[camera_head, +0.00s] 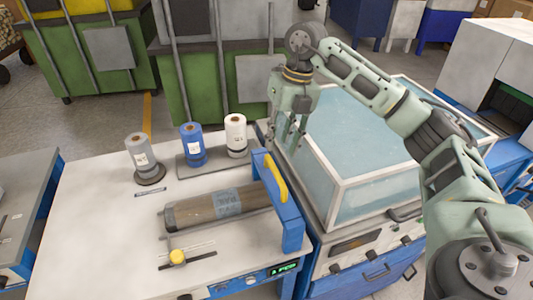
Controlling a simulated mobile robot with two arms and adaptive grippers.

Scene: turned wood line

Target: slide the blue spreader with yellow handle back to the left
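The blue spreader (291,228) stands upright at the right end of the white work table. Its yellow handle (275,177) runs along its left face near the top. A long dark cylinder (187,213) with a pale label lies on the table to the left of the spreader, its right end close to the blue panel. My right gripper (289,137) points down in the air near the far end of the spreader, apart from the handle. Its fingers look spread, with nothing between them. My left gripper is not in view.
Grey (141,155), blue (193,147) and white (236,137) rolls stand at the table's back. A yellow knob (178,257) on a thin rod sits in front of the cylinder. A clear-sided box (335,205) stands close to the right. The table's left part is mostly clear.

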